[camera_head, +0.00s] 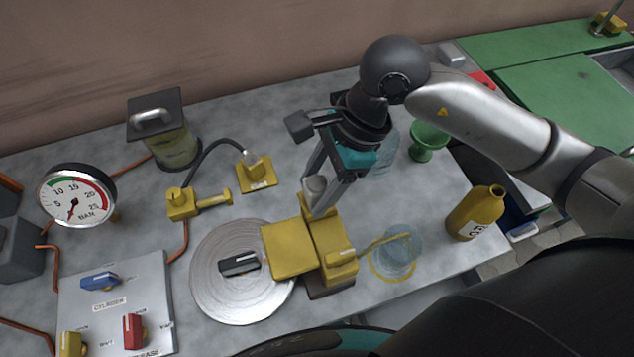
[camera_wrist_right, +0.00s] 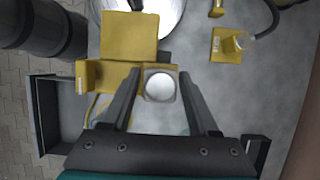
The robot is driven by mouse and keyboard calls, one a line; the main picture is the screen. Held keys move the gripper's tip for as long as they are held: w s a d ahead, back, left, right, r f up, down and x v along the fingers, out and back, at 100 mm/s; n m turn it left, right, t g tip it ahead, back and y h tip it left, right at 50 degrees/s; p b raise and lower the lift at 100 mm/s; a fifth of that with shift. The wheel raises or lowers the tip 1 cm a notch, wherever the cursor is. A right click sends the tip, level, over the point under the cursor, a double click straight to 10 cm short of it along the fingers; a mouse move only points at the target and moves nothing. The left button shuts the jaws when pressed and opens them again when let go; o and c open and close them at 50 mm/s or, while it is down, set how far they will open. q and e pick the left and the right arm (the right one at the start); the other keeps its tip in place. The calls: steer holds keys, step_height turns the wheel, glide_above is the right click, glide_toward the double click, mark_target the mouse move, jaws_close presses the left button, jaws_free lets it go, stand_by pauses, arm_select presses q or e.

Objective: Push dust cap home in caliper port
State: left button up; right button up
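The yellow caliper (camera_head: 333,236) sits on the table at the right edge of the silver disc. It also shows in the wrist view (camera_wrist_right: 130,36). The pale grey dust cap (camera_head: 314,186) is at the caliper's far end, and its round face shows in the wrist view (camera_wrist_right: 160,86). My right gripper (camera_head: 318,192) points down there, its fingers on either side of the cap and seemingly closed on it; the wrist view also shows its fingers (camera_wrist_right: 160,78). The port is hidden, so I cannot tell how deep the cap sits. My left gripper is not in view.
The silver disc (camera_head: 208,292) lies left of the caliper. A clear cup (camera_head: 398,255) and a yellow bottle (camera_head: 475,213) stand to the right. A green funnel-like cup (camera_head: 428,141) stands behind. A gauge (camera_head: 76,196) and switch panel (camera_head: 115,303) are at left.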

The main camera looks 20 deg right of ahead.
steer(key=shift+o, duration=1.3)
steer(key=p+v, duration=0.2)
steer(key=v, duration=1.3)
steer(key=shift+r, duration=0.15)
